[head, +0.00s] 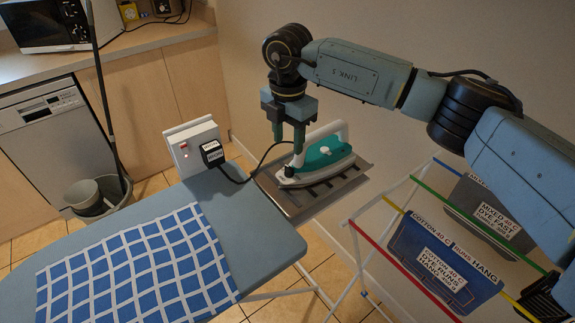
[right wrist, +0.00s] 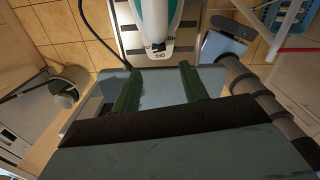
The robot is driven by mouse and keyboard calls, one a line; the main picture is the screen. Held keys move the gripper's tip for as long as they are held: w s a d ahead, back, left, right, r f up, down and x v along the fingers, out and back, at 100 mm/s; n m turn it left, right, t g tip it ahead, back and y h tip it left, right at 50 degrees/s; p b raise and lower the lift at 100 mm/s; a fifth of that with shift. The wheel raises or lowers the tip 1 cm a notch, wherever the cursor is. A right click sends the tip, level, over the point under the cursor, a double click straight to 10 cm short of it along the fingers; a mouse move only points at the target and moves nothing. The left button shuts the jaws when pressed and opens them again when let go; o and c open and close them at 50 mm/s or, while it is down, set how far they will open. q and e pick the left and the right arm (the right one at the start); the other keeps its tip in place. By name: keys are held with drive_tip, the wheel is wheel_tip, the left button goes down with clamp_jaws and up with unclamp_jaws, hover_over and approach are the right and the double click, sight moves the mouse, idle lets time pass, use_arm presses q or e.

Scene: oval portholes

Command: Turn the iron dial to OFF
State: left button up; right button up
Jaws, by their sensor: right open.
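The iron (head: 325,154), teal and white, sits on a slatted metal rest (head: 352,185) at the end of the ironing board. Its front also shows at the top of the right wrist view (right wrist: 157,20). There a small black part, seemingly the dial (right wrist: 157,46), lies by an OFF mark; its exact setting is too small to read. My right gripper (head: 288,148) points down at the near left end of the iron. In the right wrist view its two green fingers (right wrist: 159,80) are apart with nothing between them, just short of the dial. My left gripper is out of view.
A blue checked cloth (head: 135,265) lies on the ironing board (head: 262,245). Hanging laundry bags (head: 440,262) and a coloured-rail rack stand at right. A grey bucket (head: 95,200) stands at left.

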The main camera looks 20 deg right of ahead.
sight(288, 168)
wheel_tip(288, 168, down, 9)
drive_tip(key=shift+r, duration=0.2)
drive_tip(key=c, duration=0.9)
clamp_jaws()
